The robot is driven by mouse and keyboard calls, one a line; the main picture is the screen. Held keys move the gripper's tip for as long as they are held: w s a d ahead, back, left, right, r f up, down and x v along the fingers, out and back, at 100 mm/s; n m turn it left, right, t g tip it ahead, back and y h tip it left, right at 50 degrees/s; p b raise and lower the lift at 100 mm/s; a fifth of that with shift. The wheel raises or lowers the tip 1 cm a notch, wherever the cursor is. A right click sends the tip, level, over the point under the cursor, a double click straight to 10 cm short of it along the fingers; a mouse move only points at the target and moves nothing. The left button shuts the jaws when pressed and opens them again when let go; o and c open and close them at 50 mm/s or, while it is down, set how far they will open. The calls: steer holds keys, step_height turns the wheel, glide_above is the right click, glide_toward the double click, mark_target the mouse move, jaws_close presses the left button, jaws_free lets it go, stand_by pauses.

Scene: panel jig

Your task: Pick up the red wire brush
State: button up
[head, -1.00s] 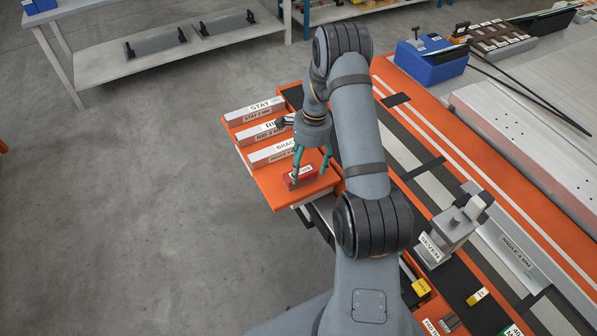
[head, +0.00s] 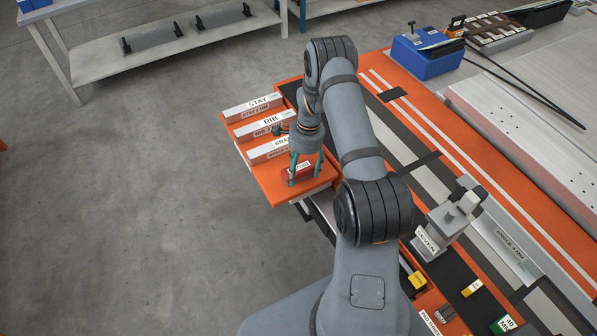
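A small red block-like item with a white label (head: 299,171) lies on the near end of the orange shelf in the head view. The label is too small to read fully, and I cannot make out bristles, so I cannot confirm it is the wire brush. My gripper (head: 305,176) points down over it, with its teal fingers spread apart on either side of it. I cannot tell whether either finger touches it. The item still rests on the shelf, partly hidden by the fingers.
Labelled bins for stay (head: 253,106), rib (head: 262,127) and brackets (head: 268,150) line the orange shelf (head: 262,180) behind the item. A grey labelled device (head: 447,225) and a blue box (head: 428,60) stand on the bench to the right. Open floor lies left.

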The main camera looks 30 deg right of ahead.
mark_target(299, 170)
steer(key=c, duration=1)
steer(key=shift+c, duration=0.6)
steer(key=shift+r, duration=0.1)
steer(key=shift+w+r, duration=0.1)
steer(key=shift+r, duration=0.15)
step_height(299, 170, up, 3)
steer(key=shift+r+b, duration=0.2)
steer(key=shift+b, duration=0.85)
steer(key=s+d+r+b, duration=0.3)
steer(key=s+d+r, duration=0.4)
steer(key=d, duration=0.2)
steer(key=shift+s, duration=0.3)
steer(key=o, duration=0.7)
steer(key=c, duration=0.4)
